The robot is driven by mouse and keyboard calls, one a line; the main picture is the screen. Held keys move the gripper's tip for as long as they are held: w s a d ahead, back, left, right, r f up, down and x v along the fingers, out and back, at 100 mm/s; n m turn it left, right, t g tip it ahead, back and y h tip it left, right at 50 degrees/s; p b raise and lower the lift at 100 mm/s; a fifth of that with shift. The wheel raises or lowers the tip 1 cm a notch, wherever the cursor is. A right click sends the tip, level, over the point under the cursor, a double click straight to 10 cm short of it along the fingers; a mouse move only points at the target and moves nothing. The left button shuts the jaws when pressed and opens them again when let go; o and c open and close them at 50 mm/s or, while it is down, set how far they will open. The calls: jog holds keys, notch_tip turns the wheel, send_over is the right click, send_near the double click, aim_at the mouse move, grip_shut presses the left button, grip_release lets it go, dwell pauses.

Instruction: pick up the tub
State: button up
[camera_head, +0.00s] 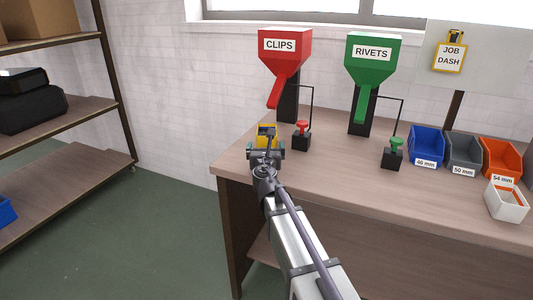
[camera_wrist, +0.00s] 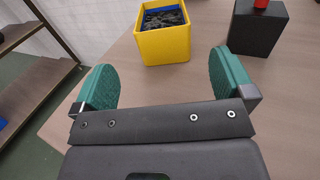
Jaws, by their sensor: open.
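The tub is a small yellow open box (camera_wrist: 165,45) with dark pieces inside. It stands upright on the wooden bench, just beyond my fingertips in the wrist view. In the head view the tub (camera_head: 266,131) sits below the red CLIPS dispenser, partly hidden behind my gripper. My gripper (camera_head: 266,152) has its two green pads spread apart and nothing between them. In the wrist view my gripper (camera_wrist: 165,80) points at the tub, which lies ahead between the lines of the pads and apart from them.
The red CLIPS dispenser (camera_head: 285,55) stands behind the tub. A black block with a red button (camera_head: 301,136) is close to the tub's right. The green RIVETS dispenser (camera_head: 372,65) and several bins (camera_head: 427,146) stand further right. The bench's left edge is near.

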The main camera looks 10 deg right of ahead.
jog(key=w, duration=0.3)
jog(key=w+d, duration=0.1)
jog(key=w, duration=0.3)
jog(key=w+d, duration=0.1)
jog(key=w, duration=0.2)
jog(key=shift+w+d+r, duration=0.1)
jog(key=shift+w+d, duration=0.05)
jog(key=shift+w, duration=0.2)
jog(key=shift+s, duration=0.1)
jog(key=c, duration=0.9)
jog(key=shift+r, duration=0.1)
